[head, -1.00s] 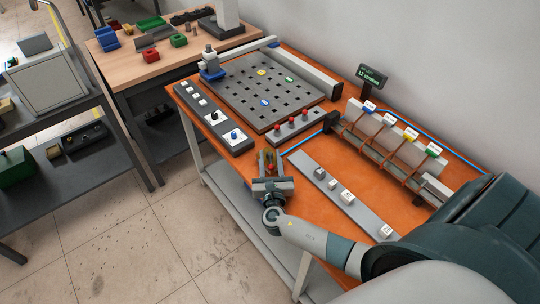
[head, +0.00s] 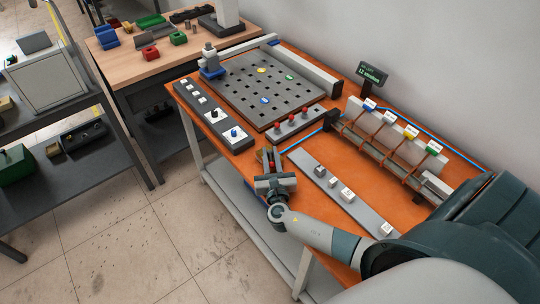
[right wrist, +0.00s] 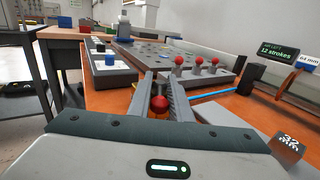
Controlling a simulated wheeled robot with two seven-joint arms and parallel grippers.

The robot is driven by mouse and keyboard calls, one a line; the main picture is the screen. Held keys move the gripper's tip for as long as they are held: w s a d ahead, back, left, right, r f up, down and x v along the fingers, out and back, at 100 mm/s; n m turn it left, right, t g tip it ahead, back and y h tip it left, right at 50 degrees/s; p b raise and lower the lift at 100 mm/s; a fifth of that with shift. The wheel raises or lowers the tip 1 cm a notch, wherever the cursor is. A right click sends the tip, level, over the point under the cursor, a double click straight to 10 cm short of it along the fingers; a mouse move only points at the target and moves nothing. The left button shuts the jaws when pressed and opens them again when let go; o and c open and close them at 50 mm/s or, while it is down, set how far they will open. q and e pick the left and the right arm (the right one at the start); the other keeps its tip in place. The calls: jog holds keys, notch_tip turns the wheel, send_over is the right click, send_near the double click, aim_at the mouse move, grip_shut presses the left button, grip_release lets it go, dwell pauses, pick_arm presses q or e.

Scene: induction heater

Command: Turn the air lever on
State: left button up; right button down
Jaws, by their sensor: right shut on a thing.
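A red ball-shaped knob (right wrist: 160,103) sits between the fingers of my right gripper (right wrist: 162,90) in the right wrist view; I take it to be the air lever's knob. The rest of the lever is mostly hidden by the fingers. In the head view my right gripper (head: 269,159) is low over the near edge of the orange table, shut around this small red part. Three other red knobs stand on a grey block (head: 299,124) just beyond the gripper; they also show in the right wrist view (right wrist: 198,62). My left gripper is not in view.
A grey perforated plate (head: 240,72) lies behind the gripper, with a dark switch strip (head: 214,116) to its left. A grey strip with small labelled blocks (head: 325,180) lies to the right. A rack with coloured tags (head: 390,145) stands along the wall.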

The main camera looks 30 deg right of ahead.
jog(key=shift+d+f+n+t+y+b, duration=0.15)
jog(key=shift+n+t+y+b, duration=0.15)
jog(key=shift+n+y+b, duration=0.3)
jog(key=n+y+b, duration=0.1)
jog(key=y+b, duration=0.1)
jog(key=n+y+b, duration=0.1)
jog(key=y+b, duration=0.1)
jog(key=n+t+y+b, duration=0.1)
jog(key=n+y+b, duration=0.1)
jog(key=shift+s+d+f+y, duration=0.1)
jog(key=shift+d+f+y, duration=0.05)
jog(key=shift+d+y, duration=0.15)
jog(key=b, duration=0.1)
jog(key=n+y+b, duration=0.1)
jog(key=shift+r+y+b, duration=0.2)
jog(key=shift+y+b, duration=0.1)
jog(key=shift+r, duration=0.1)
jog(key=c, duration=1.7)
grip_release()
